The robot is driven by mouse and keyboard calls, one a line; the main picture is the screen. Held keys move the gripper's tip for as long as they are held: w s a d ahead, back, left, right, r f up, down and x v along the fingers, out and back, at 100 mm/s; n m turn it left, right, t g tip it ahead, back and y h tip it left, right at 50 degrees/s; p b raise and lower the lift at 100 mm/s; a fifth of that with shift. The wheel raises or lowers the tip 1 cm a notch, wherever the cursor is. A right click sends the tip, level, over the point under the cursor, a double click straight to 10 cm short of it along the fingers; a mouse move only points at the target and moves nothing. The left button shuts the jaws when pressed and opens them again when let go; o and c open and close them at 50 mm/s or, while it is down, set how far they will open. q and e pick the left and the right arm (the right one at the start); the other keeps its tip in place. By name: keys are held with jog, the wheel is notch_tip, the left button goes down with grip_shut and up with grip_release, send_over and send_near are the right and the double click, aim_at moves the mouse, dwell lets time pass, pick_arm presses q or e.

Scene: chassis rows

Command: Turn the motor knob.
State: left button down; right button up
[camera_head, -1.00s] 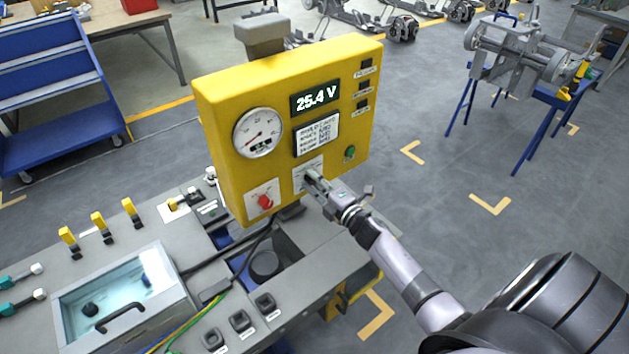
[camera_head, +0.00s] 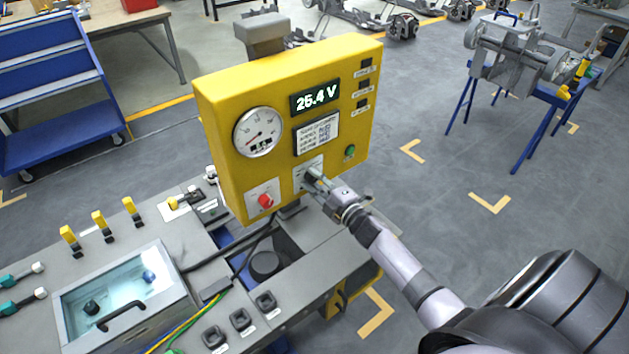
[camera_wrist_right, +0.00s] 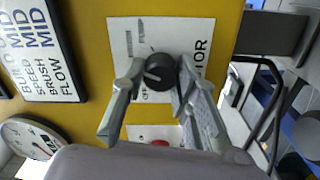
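The motor knob (camera_wrist_right: 160,71) is a small black round knob with a light pointer line, on a white label plate on the yellow panel. The yellow panel (camera_head: 225,120) has a display (camera_head: 315,97) that seems to read 26.4 V. My left gripper is not in view.
A red knob (camera_head: 265,201) sits left of my right gripper on the panel, with a round gauge (camera_head: 258,132) above it. A green button (camera_head: 350,152) is to the right. The grey console (camera_head: 150,225) below carries yellow levers and a glass-lidded box.

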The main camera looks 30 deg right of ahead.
jog(key=o, duration=0.5)
jog(key=shift+c, duration=0.2)
jog(key=s+d, duration=0.1)
jog(key=s, duration=1.1)
